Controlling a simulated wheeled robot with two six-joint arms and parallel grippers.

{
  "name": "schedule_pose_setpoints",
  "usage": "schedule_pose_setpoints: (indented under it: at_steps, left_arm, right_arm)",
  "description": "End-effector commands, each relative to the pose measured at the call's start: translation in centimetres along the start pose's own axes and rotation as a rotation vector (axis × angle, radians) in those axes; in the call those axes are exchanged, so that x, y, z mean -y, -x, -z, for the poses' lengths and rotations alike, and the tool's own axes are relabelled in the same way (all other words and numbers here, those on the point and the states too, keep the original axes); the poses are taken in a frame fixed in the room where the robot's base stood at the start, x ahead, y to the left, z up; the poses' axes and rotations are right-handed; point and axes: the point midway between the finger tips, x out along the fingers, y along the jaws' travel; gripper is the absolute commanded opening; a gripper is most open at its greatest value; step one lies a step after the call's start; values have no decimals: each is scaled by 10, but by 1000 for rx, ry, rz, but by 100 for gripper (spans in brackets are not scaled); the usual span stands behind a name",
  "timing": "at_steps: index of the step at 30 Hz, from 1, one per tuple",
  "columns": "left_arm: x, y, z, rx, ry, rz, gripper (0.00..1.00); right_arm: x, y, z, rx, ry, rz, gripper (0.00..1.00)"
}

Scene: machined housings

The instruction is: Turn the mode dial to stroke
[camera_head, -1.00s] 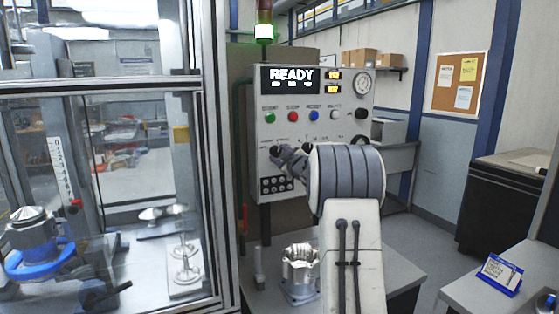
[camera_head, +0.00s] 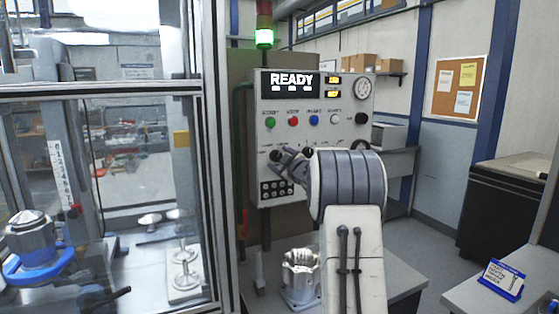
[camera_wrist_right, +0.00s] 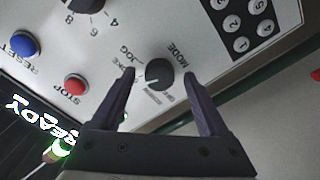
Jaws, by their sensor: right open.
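The mode dial (camera_wrist_right: 159,74) is a round black knob on the grey panel, with the word MODE beside it in the right wrist view. A JOG label and a partly hidden label ending in KE stand near it. A pale pointer mark shows on the knob, but its exact setting is hard to read. My right gripper (camera_wrist_right: 160,75) is open, one dark finger on each side of the dial, with gaps visible. In the head view the right gripper (camera_head: 289,157) is in front of the panel's lower left, by the dial (camera_head: 275,155). My left gripper is out of view.
The control panel (camera_head: 340,98) has a lit READY display (camera_head: 291,77), coloured buttons and a black keypad (camera_head: 277,189) below the dial. Another black knob (camera_wrist_right: 86,4) is nearby. A metal housing (camera_head: 300,272) stands below. A glazed enclosure (camera_head: 211,200) is at the left.

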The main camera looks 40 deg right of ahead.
Motion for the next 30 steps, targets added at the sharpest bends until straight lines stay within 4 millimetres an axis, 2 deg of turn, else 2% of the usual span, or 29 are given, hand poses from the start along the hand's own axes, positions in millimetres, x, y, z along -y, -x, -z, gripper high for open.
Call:
schedule_pose_setpoints:
  at_steps: [5, 9, 15, 21, 30]
  left_arm:
    - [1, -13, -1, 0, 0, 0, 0]
    - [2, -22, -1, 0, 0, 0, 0]
    - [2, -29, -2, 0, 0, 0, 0]
    - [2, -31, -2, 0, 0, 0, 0]
    - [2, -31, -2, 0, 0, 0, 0]
  right_arm:
    - [1, 26, -2, 1, 1, -3, 78]
    - [1, 55, -2, 1, 2, -4, 78]
    - [0, 88, -1, 1, 1, -2, 78]
    - [0, 102, 0, -1, 1, -1, 78]
    - [0, 102, 0, -1, 1, 0, 78]
